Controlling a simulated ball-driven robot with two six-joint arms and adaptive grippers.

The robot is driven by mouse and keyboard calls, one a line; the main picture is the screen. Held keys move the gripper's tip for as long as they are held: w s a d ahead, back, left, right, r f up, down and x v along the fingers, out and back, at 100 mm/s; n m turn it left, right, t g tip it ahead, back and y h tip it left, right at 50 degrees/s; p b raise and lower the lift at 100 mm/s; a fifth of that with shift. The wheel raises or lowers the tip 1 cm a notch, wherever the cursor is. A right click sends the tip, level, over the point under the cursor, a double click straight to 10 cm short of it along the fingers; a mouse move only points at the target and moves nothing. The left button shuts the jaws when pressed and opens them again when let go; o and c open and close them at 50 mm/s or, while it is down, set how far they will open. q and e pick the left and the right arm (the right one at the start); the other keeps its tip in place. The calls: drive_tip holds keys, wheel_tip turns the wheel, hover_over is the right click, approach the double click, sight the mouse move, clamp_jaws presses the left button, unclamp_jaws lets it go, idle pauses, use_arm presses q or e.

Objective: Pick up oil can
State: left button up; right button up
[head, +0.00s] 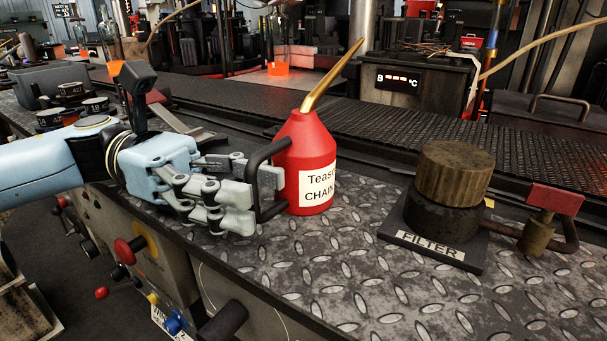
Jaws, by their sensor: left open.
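The oil can (307,150) is red with a long brass spout leaning up to the right, a white label and a dark handle on its left side. It stands upright on the diamond-plate bench top (330,265). My left gripper (250,188) comes in from the left, with its fingers at the can's handle (263,160). The fingers are open, and part of the handle lies in front of or between them; I cannot tell whether they touch it. My right gripper is not in view.
A filter unit (455,175) on a dark base labelled FILTER stands to the right, with a red-handled valve (553,200) beside it. A dark conveyor (440,120) runs behind the bench top. Knobs and buttons (130,250) project from the bench front. The plate's front right is clear.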

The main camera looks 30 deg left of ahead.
use_arm(q)
drive_tip(key=shift+d, duration=0.5)
drive_tip(key=shift+c, duration=0.2)
clamp_jaws()
